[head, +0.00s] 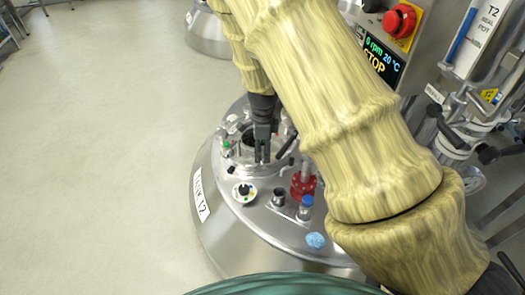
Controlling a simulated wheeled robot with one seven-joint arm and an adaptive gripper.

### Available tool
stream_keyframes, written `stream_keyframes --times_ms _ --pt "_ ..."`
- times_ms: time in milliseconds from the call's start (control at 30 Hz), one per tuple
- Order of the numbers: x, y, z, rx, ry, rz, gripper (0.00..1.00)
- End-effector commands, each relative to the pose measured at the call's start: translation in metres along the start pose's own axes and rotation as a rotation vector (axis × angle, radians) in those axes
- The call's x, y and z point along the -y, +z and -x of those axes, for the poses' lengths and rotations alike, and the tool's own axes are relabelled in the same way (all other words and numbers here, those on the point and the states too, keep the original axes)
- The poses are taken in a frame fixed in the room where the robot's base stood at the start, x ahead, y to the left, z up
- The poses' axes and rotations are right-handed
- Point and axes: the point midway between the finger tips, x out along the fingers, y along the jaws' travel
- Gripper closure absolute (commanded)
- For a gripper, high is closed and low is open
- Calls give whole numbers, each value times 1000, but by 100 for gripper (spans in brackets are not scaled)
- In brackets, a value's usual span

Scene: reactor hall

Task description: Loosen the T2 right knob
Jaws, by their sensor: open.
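A steel vessel (222,228) with a white label, partly legible and ending in 12 or T2, stands at the centre. Its round hatch (240,168) lies on the top, with metal clamp fittings around the rim. A black knob or handle (285,148) shows at the hatch's right side, partly hidden by my arm. I cannot tell for sure that it is the T2 right knob. My gripper (262,157) points down over the hatch, just left of that black part. Its two dark fingers are slightly apart, with nothing seen between them.
A control panel with a red button (399,21) and a T2 seal pot (481,38) stand right.

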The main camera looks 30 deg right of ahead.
Motion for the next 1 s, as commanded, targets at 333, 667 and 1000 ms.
stream_keyframes --times_ms 333,667,1000 --pt "0 0 -7 0 0 0 33" --pt "0 0 -7 0 0 0 79" --pt "0 0 -5 0 0 32 79"
